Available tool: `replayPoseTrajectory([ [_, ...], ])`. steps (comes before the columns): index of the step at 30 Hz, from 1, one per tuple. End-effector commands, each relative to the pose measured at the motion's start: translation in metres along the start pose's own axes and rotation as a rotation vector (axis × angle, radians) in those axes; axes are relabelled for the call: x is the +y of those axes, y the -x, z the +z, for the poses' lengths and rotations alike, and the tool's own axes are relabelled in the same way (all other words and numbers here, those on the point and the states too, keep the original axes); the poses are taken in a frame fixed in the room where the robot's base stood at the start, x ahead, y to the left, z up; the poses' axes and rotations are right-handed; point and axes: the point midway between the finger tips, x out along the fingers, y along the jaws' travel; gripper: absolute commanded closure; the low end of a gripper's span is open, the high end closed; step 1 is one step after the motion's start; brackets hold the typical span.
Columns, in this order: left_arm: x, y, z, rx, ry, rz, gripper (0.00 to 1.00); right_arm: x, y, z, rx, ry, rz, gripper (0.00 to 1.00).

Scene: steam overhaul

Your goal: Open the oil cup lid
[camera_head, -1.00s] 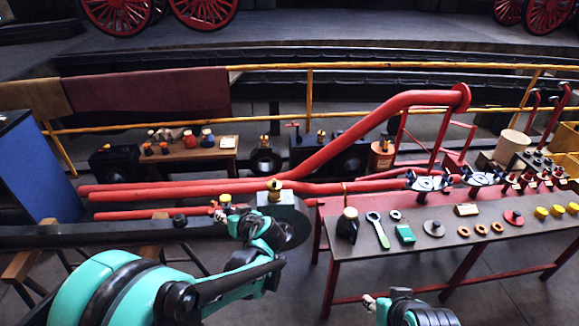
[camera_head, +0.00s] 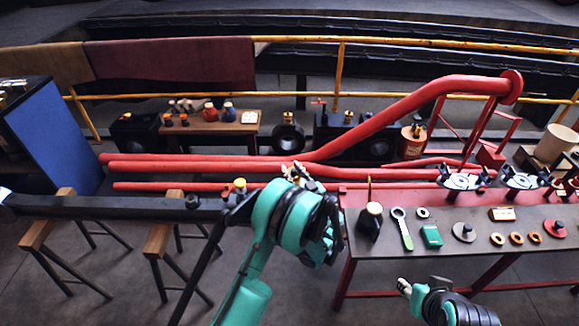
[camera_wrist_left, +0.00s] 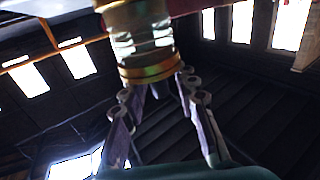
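The oil cup (camera_wrist_left: 145,42), a clear glass body between brass bands, fills the top middle of the left wrist view. Its lid is outside that view. My left gripper (camera_wrist_left: 157,82) has its fingers spread, tips near the lower brass band; I cannot tell whether they touch it. In the head view the left gripper (camera_head: 293,173) is above the right end of the dark bar, where my arm largely hides the cup. My right gripper (camera_head: 404,286) is low in front of the bench; its fingers are too small to judge.
Thick red pipes (camera_head: 200,168) run just behind. The bench (camera_head: 400,262) at right holds a dark can (camera_head: 370,222), a green-handled tool (camera_head: 404,234) and a green box (camera_head: 431,236).

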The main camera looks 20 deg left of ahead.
Motion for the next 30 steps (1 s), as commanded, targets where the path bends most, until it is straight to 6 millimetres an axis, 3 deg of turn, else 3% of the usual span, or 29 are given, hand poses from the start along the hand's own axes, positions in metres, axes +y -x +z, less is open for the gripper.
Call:
replayPoseTrajectory([
  [6,-0.001,-0.027,0.001,-0.001,-0.001,-0.002,0.7,0.0,-0.007,0.005,0.0,0.0,0.0,0.6],
  [16,0.0,-0.032,0.0,-0.001,-0.001,0.0,0.7,0.0,-0.007,0.005,0.0,0.0,0.0,0.6],
  [20,0.0,-0.032,0.0,-0.001,-0.001,0.0,1.0,0.0,-0.007,0.005,0.0,0.0,0.0,0.6],
  [30,0.0,-0.032,-0.001,-0.003,-0.002,0.0,1.0,0.0,-0.007,0.005,0.0,0.0,0.0,0.6],
])
